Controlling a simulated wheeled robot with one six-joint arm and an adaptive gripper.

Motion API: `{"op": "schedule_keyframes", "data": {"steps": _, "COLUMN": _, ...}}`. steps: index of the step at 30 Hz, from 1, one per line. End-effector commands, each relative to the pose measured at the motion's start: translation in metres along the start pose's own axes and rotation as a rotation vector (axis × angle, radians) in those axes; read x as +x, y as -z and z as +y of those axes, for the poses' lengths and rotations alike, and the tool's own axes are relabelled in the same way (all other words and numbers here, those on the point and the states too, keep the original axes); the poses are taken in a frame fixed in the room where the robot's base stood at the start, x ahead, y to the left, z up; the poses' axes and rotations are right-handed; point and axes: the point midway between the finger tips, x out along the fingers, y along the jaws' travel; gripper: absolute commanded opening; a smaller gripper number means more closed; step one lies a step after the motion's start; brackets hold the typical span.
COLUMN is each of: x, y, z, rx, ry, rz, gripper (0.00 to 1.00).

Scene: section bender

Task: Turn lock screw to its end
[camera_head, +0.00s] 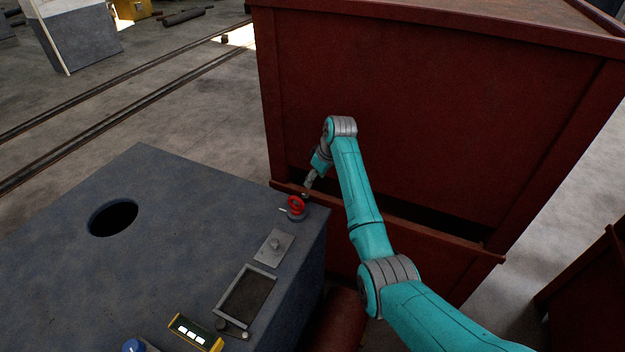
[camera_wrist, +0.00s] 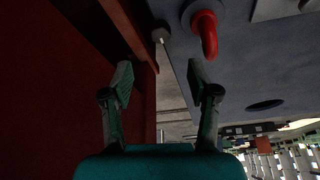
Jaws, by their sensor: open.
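A red curved handle (camera_head: 296,204) on a round grey base stands at the far right corner of the blue-grey machine top. It shows in the wrist view (camera_wrist: 208,38) at upper right, outside the finger gap. A small grey knob (camera_wrist: 160,35) sits by the machine edge, ahead of the gap between my fingertips. I cannot tell which of these two is the lock screw. My gripper (camera_head: 309,182) is beside the red handle, at its upper right in the head view. In the wrist view my gripper (camera_wrist: 161,76) is open, with nothing between its fingers.
A large dark red metal box (camera_head: 430,110) stands close behind the corner, with a protruding lower ledge (camera_head: 430,235). The machine top (camera_head: 190,250) has a round hole (camera_head: 113,218), a square recess (camera_head: 246,295), a small plate (camera_head: 274,247) and a yellow-edged panel (camera_head: 195,333).

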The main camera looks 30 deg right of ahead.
Motion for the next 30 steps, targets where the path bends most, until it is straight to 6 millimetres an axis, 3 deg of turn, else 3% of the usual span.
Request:
{"op": "schedule_keyframes", "data": {"steps": 10, "x": -0.0062, "y": -0.0019, "z": 0.0100, "rx": -0.193, "ry": 0.071, "rz": 0.030, "gripper": 0.60}}
{"op": "schedule_keyframes", "data": {"steps": 30, "x": -0.0071, "y": -0.0018, "z": 0.0107, "rx": -0.218, "ry": 0.079, "rz": 0.036, "gripper": 0.60}}
